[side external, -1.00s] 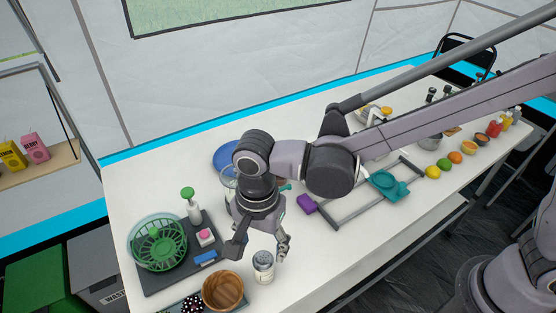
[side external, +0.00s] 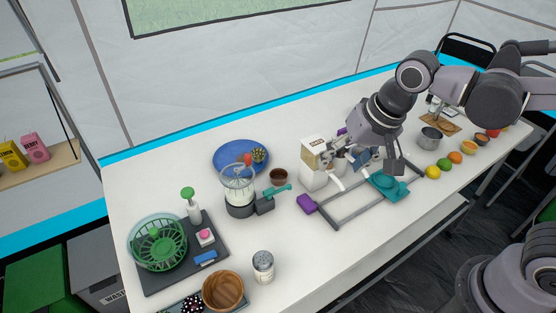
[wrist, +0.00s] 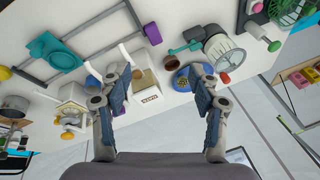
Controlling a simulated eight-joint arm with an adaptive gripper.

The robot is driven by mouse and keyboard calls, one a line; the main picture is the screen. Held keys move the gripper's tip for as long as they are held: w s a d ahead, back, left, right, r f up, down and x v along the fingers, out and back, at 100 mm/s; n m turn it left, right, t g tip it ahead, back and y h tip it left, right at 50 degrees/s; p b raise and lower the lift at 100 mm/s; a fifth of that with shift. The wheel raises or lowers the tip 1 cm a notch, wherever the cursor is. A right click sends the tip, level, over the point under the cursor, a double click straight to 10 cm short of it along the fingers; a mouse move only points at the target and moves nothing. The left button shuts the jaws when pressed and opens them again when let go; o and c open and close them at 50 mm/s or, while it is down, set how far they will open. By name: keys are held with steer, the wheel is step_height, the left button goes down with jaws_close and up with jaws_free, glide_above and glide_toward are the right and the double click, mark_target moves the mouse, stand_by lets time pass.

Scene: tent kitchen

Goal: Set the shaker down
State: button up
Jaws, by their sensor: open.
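The shaker (side external: 263,267), a clear jar with a silver top, stands upright on the white table near its front edge in the side external view. It is just right of the wooden bowl, with nothing touching its top. I cannot make it out in the wrist view. My gripper (side external: 370,165) is well away from it, up and to the right, above the teal tool and the grey frame. In the wrist view my gripper (wrist: 160,85) has its two fingers wide apart, with nothing held between them.
A wooden bowl (side external: 223,290) and a dark tray (side external: 157,282) with a green basket (side external: 158,243) lie left of the shaker. A blender-like jar (side external: 239,190) and a blue plate (side external: 233,151) stand behind. The white table right of the shaker is clear.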

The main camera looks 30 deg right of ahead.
steer(key=s+d+n+t+h, duration=0.1)
steer(key=s+d+n+t, duration=0.2)
steer(key=d, duration=0.8)
steer(key=shift+s+d+f+n, duration=0.35)
steer(key=shift+s+n, duration=0.2)
steer(key=shift+n, duration=0.25)
